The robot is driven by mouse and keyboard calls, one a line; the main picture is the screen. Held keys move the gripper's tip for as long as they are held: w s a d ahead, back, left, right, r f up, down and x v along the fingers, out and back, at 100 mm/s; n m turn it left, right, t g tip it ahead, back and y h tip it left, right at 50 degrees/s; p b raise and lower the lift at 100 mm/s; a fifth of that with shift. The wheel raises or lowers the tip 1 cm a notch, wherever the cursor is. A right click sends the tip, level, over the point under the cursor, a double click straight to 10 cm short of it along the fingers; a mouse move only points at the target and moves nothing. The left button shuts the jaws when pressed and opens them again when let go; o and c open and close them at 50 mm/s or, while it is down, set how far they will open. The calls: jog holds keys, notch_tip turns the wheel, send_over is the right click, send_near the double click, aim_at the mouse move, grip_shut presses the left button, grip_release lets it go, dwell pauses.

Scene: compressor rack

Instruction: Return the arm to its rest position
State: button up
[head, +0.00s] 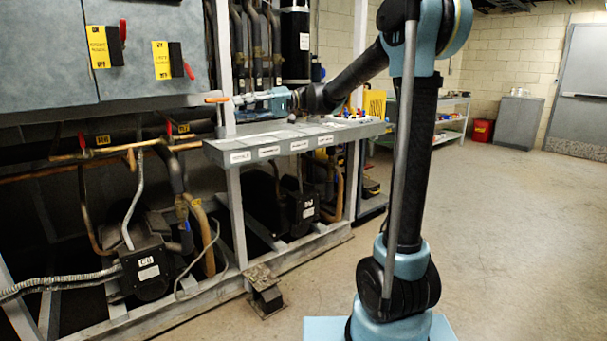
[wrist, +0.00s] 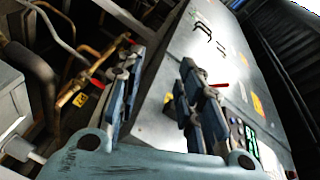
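My gripper (head: 240,101) is stretched out to the left at the rack, above the labelled grey shelf (head: 240,155), with its fingers pointing left. In the wrist view my gripper (wrist: 162,68) has its two blue-grey fingers apart, with nothing visible between them. My arm bends at the elbow at the top of the head view and reaches down and left to the rack. An orange-handled part (head: 216,99) stands just left of the fingertips; I cannot tell whether they touch.
A grey panel (head: 40,60) with red switches hangs at upper left. Copper pipes (head: 100,153) and a black compressor (head: 148,268) sit below. A cart (head: 450,133) and red bin (head: 482,131) stand at the back. The floor (head: 520,240) at right is clear.

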jog(key=s+d+f+m+t+h, duration=0.3)
jog(key=s+d+f+h, duration=0.2)
jog(key=s+d+f, duration=0.3)
jog(key=s+d+f+m+t+h, duration=0.3)
jog(key=s+d+f+h, duration=0.2)
jog(key=d+f, duration=1.1)
jog(key=s+d+f+m+t+h, duration=0.2)
jog(key=s+d+f+h, duration=0.3)
jog(key=s+d+f, duration=0.6)
jog(key=d+f+m, duration=0.1)
jog(key=d, duration=0.2)
jog(key=shift+d+t, duration=0.35)
jog(key=shift+t, duration=0.05)
